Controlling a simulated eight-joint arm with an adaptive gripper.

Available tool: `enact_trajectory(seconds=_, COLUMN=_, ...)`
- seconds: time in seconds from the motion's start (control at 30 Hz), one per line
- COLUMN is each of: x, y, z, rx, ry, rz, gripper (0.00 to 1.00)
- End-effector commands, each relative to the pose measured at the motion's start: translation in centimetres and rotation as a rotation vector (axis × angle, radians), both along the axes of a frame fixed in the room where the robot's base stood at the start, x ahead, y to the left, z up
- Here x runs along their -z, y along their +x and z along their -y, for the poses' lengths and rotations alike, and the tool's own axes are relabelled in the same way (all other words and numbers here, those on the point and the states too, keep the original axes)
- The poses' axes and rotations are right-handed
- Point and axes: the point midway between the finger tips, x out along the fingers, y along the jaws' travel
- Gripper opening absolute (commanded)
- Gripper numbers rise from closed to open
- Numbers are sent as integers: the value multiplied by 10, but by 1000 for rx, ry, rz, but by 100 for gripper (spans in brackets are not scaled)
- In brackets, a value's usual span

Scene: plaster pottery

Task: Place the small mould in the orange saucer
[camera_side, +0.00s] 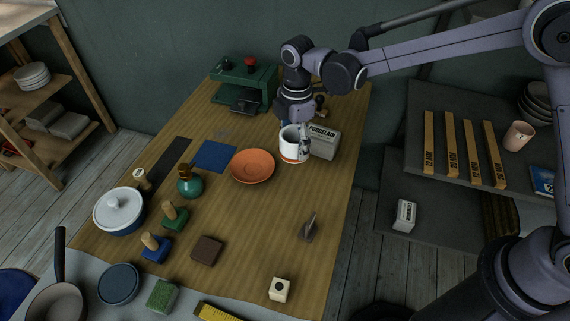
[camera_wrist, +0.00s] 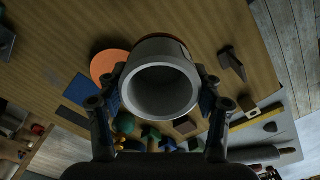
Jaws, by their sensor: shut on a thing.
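The small mould (camera_side: 291,139) is a white hollow cylinder with an orange band near its bottom. My gripper (camera_side: 299,143) is shut on it, and it stays upright with its open mouth up. In the wrist view the mould (camera_wrist: 160,93) sits between the two fingers of my gripper (camera_wrist: 160,104), one on each side. The orange saucer (camera_side: 252,166) lies empty on the wooden table, to the left of the mould and nearer the front. The wrist view shows part of the saucer (camera_wrist: 103,66) behind the mould. I cannot tell how high the mould is above the table.
A porcelain block (camera_side: 323,142) stands close to the right of the mould. The table between the saucer and the dark wedge (camera_side: 309,228) is clear.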

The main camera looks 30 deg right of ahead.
Motion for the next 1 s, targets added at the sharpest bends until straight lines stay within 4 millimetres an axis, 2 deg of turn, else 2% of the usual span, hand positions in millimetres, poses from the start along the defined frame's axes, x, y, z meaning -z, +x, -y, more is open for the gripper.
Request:
enact_trajectory(seconds=0.03, x=-2, y=18, z=6, rx=-19, ry=0, rz=0, gripper=25)
enact_trajectory(seconds=0.2, x=-8, y=60, z=23, rx=-98, ry=1, rz=-1, gripper=25)
enact_trajectory(seconds=0.37, x=-9, y=77, z=28, rx=-138, ry=1, rz=-1, gripper=25)
enact_trajectory(seconds=0.47, x=-2, y=81, z=18, rx=-146, ry=1, rz=-1, gripper=25)
enact_trajectory(seconds=0.8, x=38, y=85, z=-48, rx=-145, ry=1, rz=-1, gripper=25)
enact_trajectory(seconds=1.0, x=55, y=87, z=-77, rx=-143, ry=1, rz=-1, gripper=25)
